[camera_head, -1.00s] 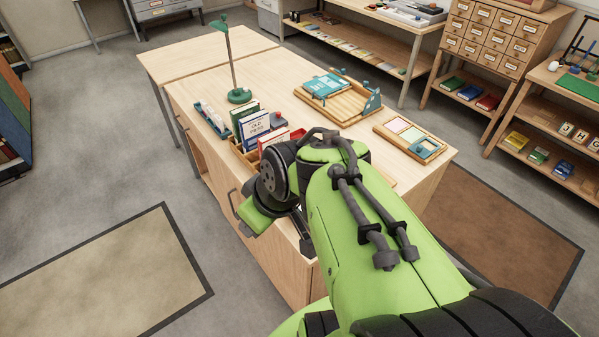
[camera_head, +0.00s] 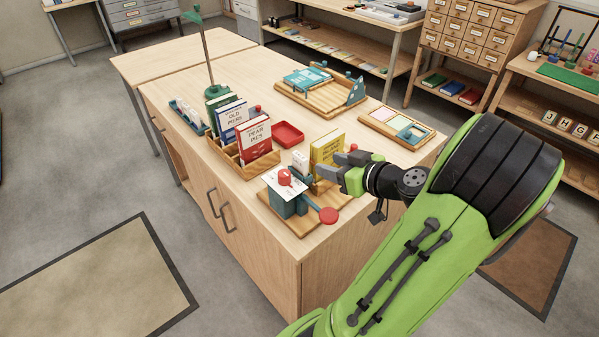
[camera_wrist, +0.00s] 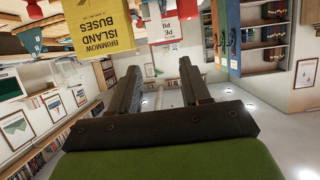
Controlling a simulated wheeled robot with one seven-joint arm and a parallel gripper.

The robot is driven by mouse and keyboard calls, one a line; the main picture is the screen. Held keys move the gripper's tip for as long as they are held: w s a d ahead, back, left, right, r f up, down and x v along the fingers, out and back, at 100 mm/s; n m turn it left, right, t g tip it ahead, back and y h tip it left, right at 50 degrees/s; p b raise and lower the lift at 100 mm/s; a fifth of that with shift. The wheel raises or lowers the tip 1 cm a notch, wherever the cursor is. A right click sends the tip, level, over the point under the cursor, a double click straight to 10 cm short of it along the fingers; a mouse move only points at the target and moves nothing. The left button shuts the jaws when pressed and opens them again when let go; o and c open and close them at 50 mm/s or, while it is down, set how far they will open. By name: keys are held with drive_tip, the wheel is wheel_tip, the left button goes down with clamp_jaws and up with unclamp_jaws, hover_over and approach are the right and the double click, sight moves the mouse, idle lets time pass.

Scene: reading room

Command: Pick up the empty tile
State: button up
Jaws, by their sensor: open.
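No tile that I can clearly tell as the empty one shows. A row of white letter tiles (camera_head: 565,124) stands on the lower shelf at the right; the faces I can make out carry letters, and the row runs off the picture edge. My gripper (camera_head: 332,167) is over the near right part of the desk, pointing left, beside a yellow book (camera_head: 326,148). In the wrist view my gripper (camera_wrist: 160,88) has its two fingers apart with nothing held between them. The yellow book (camera_wrist: 93,28) is at the upper left there.
On the desk stand a stamp-like device (camera_head: 290,196) with a red knob, a wooden book box (camera_head: 236,170), a red tray (camera_head: 287,134), a wooden tray (camera_head: 322,97), a card tray (camera_head: 378,123) and a green lamp (camera_head: 210,90). Open floor (camera_head: 60,160) lies left.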

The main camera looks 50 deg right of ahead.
sight(296, 156)
drive_tip(key=b+x, duration=0.1)
drive_tip(key=x, duration=1.3)
drive_tip(key=shift+w+f, duration=0.25)
drive_tip(key=shift+s, duration=0.1)
drive_tip(key=shift+c, duration=0.5)
clamp_jaws()
